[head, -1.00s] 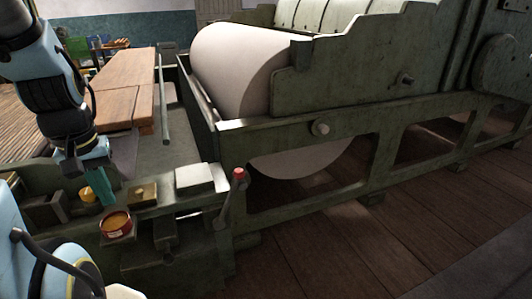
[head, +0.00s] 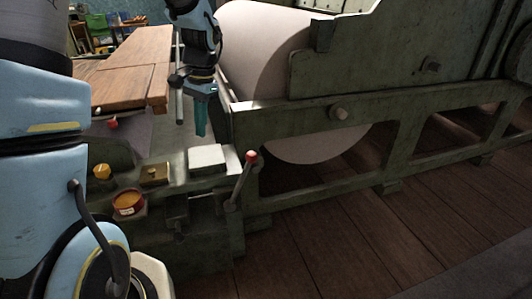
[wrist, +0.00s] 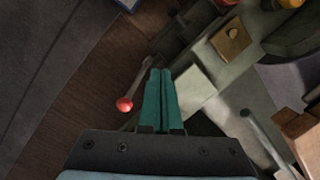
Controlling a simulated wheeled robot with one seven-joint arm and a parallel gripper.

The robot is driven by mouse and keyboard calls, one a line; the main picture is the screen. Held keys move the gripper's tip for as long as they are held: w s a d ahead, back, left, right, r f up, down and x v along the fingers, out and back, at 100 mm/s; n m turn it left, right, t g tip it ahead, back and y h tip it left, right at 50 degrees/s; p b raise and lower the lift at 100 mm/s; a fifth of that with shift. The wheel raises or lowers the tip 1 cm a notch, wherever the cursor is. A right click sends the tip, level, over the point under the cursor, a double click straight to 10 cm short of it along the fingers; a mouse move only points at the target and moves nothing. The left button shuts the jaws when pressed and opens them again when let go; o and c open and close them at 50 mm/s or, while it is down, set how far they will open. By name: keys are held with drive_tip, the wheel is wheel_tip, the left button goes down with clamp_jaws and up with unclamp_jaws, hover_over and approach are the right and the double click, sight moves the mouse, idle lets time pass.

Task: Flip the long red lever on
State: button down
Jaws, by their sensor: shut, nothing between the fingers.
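The long lever (head: 241,182) has a grey shaft and a red ball tip, and stands at the right end of the green machine's control ledge, tilted with its tip up and to the right. In the wrist view the lever's red ball (wrist: 124,104) lies left of my fingers. My gripper (head: 201,132) points down above and behind the ledge, up and left of the lever tip in the head view. Its teal fingers (wrist: 160,74) are together and empty, and they appear apart from the lever.
On the ledge are a white block (head: 207,158), a brass plate (head: 154,174), a yellow knob (head: 102,171) and a red-rimmed round dial (head: 128,203). Another red knob (head: 112,124) sits farther back. A large pale roller (head: 258,50) stands behind. Wooden floor is open at the right.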

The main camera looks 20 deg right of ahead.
drive_tip(key=s+d+f+m+y, duration=0.1)
drive_tip(key=d+m, duration=0.2)
drive_tip(key=d, duration=0.5)
drive_tip(key=d+f+m+t+y, duration=0.1)
drive_tip(key=d+f+m, duration=0.1)
drive_tip(key=d, duration=0.7)
drive_tip(key=s+d+f+m+y, duration=0.1)
drive_tip(key=d+f+m, duration=0.1)
drive_tip(key=d+m, duration=0.3)
drive_tip(key=d, duration=0.4)
drive_tip(key=shift+s+d+f, duration=0.15)
drive_tip(key=shift+s+d, duration=0.05)
drive_tip(key=shift+s, duration=0.1)
drive_tip(key=shift+f, duration=0.1)
drive_tip(key=w+a+f+p, duration=0.2)
drive_tip(key=a+f+p, duration=0.2)
drive_tip(key=a+f, duration=0.4)
drive_tip(key=shift+w+p, duration=0.15)
drive_tip(key=shift+p, duration=0.15)
